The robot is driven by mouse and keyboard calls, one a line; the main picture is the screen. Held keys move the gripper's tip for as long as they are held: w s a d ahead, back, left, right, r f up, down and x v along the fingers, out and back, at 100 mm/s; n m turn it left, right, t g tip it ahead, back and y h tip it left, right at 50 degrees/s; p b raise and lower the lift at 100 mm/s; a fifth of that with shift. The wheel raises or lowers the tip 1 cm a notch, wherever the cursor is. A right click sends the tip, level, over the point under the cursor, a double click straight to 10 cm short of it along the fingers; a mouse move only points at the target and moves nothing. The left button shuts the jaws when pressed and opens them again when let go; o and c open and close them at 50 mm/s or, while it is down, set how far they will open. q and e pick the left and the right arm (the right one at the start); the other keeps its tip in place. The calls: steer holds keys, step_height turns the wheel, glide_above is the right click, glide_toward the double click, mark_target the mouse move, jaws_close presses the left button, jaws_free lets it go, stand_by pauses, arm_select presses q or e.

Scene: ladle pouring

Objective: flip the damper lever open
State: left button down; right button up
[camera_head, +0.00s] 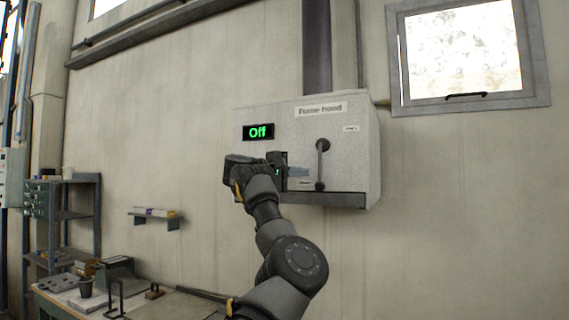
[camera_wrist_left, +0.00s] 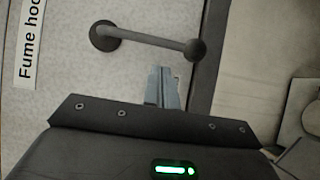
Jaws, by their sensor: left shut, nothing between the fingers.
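The damper lever (camera_head: 322,165) is a dark bar with a round piece at each end, on the front of the pale fume hood box (camera_head: 360,160). It stands nearly vertical in the head view. In the left wrist view the lever (camera_wrist_left: 150,39) runs across the top, its right-hand ball close to the box's dark edge strip. My left gripper (camera_head: 300,179) is just left of the lever's lower end. In the left wrist view its fingers (camera_wrist_left: 163,88) are shut and empty, just below the bar with a small gap. My right gripper is in neither view.
A black display (camera_head: 258,132) on the box reads "Off" in green. A dark ledge (camera_head: 335,199) runs along the box's bottom. A small wall shelf (camera_head: 154,219) and a cluttered workbench (camera_head: 60,300) stand at lower left.

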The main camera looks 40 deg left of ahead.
arm_select(q)
steer(key=shift+w+d+p, duration=0.3)
steer(key=shift+w+d, duration=0.2)
steer(key=shift+d, duration=0.4)
steer(key=shift+f, duration=0.1)
